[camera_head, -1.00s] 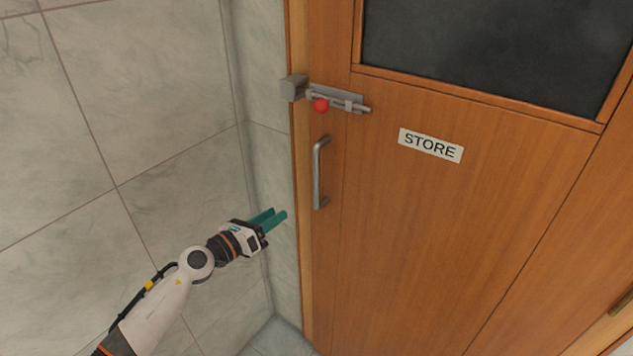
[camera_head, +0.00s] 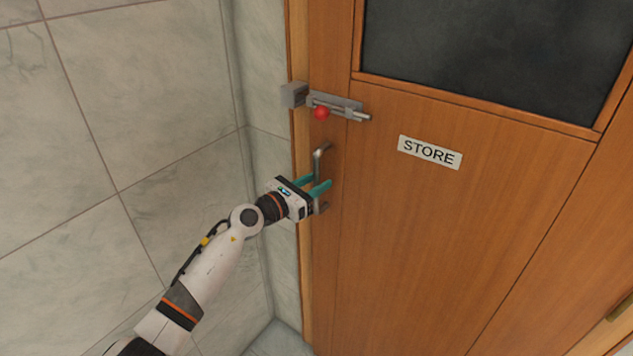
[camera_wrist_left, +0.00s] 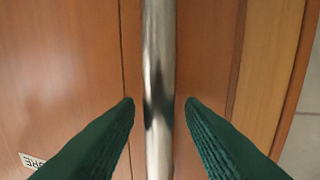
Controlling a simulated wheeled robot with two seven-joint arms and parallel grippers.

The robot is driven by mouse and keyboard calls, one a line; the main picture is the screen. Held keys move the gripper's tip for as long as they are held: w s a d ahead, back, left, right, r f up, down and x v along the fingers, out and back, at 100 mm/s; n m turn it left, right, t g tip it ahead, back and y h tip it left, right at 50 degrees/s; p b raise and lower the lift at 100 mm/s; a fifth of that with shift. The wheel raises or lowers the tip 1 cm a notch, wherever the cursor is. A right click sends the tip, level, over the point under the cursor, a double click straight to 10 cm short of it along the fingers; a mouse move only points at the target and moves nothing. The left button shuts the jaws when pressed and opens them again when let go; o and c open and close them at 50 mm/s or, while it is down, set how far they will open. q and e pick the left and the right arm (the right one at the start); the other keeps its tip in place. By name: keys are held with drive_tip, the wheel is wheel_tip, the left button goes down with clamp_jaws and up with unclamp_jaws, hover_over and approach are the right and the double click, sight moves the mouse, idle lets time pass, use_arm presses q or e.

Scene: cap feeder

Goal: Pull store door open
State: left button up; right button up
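The wooden store door (camera_head: 420,230) carries a STORE sign (camera_head: 430,152) and looks closed. Its metal pull handle (camera_head: 318,165) is upright near the door's left edge. My left gripper (camera_head: 318,186) is at the lower part of the handle. In the left wrist view, the handle (camera_wrist_left: 158,90) runs between the two green fingers (camera_wrist_left: 158,105), with a visible gap on each side, so the gripper is open around it. The fingers hide part of the handle in the head view. My right gripper is not in view.
A metal bolt with a red knob (camera_head: 321,113) sits above the handle; its bar lies on the door side, apart from the grey keeper block (camera_head: 294,94) on the frame. A tiled wall (camera_head: 110,120) stands close on the left. A dark window (camera_head: 490,55) fills the door's upper part.

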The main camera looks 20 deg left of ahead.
use_arm(q)
drive_tip(key=shift+w+d, duration=0.2)
drive_tip(key=shift+w, duration=0.05)
clamp_jaws()
drive_tip(key=shift+f, duration=0.1)
